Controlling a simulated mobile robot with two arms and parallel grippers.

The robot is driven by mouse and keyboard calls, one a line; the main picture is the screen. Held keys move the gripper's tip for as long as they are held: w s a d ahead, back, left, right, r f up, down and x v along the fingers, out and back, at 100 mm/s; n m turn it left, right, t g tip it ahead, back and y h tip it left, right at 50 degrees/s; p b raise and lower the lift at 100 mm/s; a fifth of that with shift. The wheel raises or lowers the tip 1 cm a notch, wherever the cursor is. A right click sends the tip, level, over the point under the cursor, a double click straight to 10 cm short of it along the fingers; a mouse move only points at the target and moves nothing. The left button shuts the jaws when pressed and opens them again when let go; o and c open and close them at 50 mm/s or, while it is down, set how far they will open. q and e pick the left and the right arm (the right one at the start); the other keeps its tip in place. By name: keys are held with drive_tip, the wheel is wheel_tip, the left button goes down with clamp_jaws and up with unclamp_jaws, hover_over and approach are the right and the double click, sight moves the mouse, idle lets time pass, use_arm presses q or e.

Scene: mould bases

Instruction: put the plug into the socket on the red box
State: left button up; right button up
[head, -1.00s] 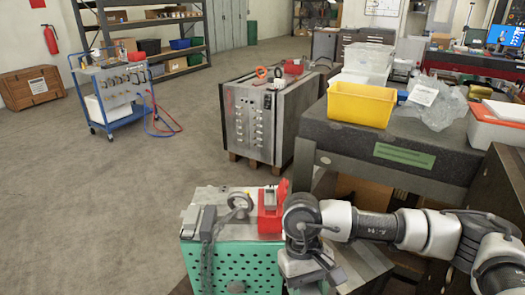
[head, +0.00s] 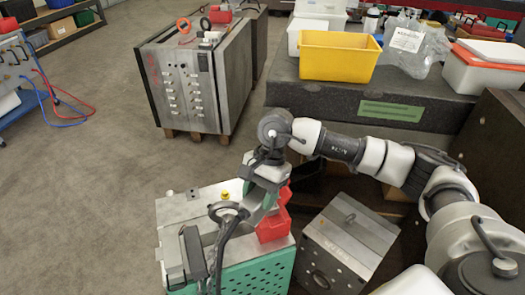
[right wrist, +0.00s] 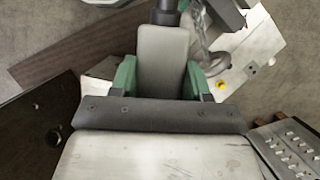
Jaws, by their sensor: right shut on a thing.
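My right gripper (head: 262,208), with green fingers, is shut on a grey plug. In the right wrist view, the plug (right wrist: 165,60) sits between the green fingers of the gripper (right wrist: 162,78), with a dark end pointing away. A dark cable (head: 230,238) runs down from the gripper area. The gripper is just above the metal top of a green perforated box (head: 240,278), beside a red block (head: 274,224) it partly covers. Another small red thing (head: 220,16) stands on the grey cabinet behind. I cannot tell which is the red box, nor make out a socket. My left gripper is not in view.
The grey cabinet (head: 178,92) stands at the back left. A dark table (head: 300,96) with a yellow bin (head: 340,57) is at the back right. A metal box (head: 350,238) stands right of the green one.

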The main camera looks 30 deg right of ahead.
drive_tip(key=w+d+m+t+h+b, duration=0.1)
drive_tip(key=w+d+m+t, duration=0.2)
drive_tip(key=m, duration=0.5)
drive_tip(key=w+d+r+m+t+h+b, duration=0.1)
drive_tip(key=w+d+m+t+h, duration=0.1)
drive_tip(key=w+m, duration=0.5)
drive_tip(key=w+d+m+t+h+b, duration=0.1)
drive_tip(key=w+d+m+t, duration=0.15)
drive_tip(key=m, duration=0.75)
use_arm(q)
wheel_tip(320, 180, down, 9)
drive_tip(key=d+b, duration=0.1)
drive_tip(key=b, duration=0.5)
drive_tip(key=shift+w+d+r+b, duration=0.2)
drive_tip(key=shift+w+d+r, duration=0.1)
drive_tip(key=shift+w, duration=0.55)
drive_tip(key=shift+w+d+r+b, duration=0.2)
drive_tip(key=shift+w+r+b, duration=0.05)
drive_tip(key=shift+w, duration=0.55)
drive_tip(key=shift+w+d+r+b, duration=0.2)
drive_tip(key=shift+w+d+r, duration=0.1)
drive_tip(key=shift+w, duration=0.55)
use_arm(e)
wheel_tip(320, 180, down, 11)
drive_tip(key=shift+s+d+r+g+h, duration=0.15)
drive_tip(key=shift+s+d+g+h, duration=0.1)
drive_tip(key=shift+s+g+h, duration=0.15)
